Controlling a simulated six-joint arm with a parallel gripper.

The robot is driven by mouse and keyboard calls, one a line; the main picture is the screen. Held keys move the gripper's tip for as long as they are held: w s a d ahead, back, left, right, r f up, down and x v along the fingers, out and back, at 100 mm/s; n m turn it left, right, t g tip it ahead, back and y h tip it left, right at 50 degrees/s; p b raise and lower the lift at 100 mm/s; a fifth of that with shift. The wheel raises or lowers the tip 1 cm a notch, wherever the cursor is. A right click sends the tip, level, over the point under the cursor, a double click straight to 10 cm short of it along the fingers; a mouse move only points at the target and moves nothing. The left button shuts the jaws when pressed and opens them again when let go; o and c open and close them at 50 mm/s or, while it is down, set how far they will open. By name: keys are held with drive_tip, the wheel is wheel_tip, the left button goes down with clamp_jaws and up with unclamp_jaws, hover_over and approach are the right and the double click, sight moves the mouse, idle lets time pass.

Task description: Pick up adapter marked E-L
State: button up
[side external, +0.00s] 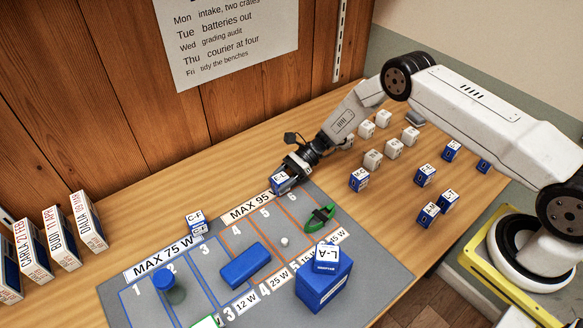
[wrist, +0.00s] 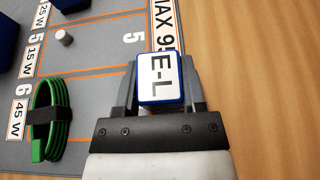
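The adapter marked E-L (wrist: 161,79) is a small blue block with a white labelled top. In the wrist view it sits between the two fingers of my gripper (wrist: 165,88), which lie against its sides. In the side external view the adapter (side external: 281,182) is at my gripper (side external: 289,174), near the back edge of the grey mat by the MAX 95 label. The fingers look shut on it. I cannot tell whether its underside touches the surface.
The grey mat (side external: 112,295) has numbered bays holding a green strapped cable (side external: 320,217), a blue box (side external: 245,264) and a larger box (side external: 325,284) topped by an adapter marked L-A (side external: 327,253). An adapter marked C-F (side external: 195,217) stands left. Several white and blue adapters stand right.

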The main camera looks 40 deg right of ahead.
clamp_jaws()
drive_tip(key=shift+r, duration=0.2)
drive_tip(key=shift+r, duration=0.45)
drive_tip(key=s+d+r, duration=0.2)
drive_tip(key=s+r, duration=0.9)
drive_tip(key=s, duration=0.2)
drive_tip(key=shift+s+d+r, duration=0.35)
drive_tip(key=shift+s, duration=0.05)
